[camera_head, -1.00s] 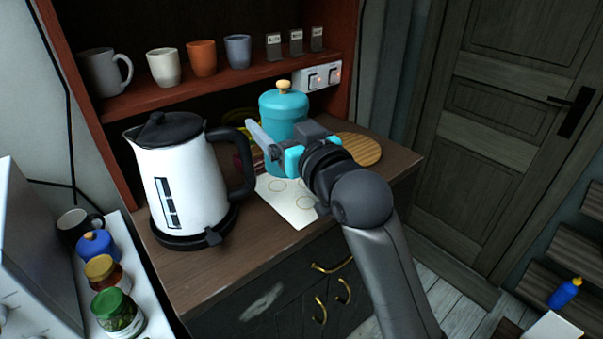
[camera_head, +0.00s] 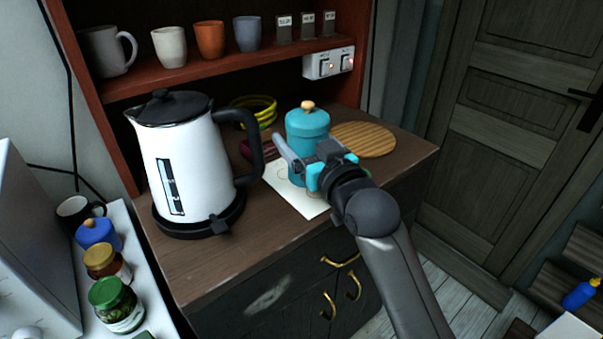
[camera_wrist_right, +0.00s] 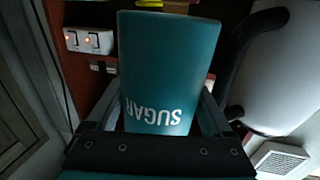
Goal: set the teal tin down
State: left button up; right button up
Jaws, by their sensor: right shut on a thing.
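The teal tin (camera_head: 307,127), with a rounded lid and a tan knob, is upright above or on a pale sheet (camera_head: 307,205) on the counter. Its base is largely hidden by my right gripper (camera_head: 304,160), so I cannot tell if it touches. The gripper is shut on the tin's side. In the right wrist view the tin (camera_wrist_right: 170,65) sits between the fingers, with "SUGAR" reading upside down. My left gripper is not in view.
A white kettle (camera_head: 186,170) on a black base stands left of the tin. The counter (camera_head: 225,262) is bare at front. A shelf (camera_head: 190,75) with cups is above.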

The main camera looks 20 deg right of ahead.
jog(key=shift+f+b, duration=0.75)
jog(key=shift+f, duration=2.2)
jog(key=shift+f, duration=0.1)
jog(key=o, duration=1.2)
jog(key=shift+f, duration=0.1)
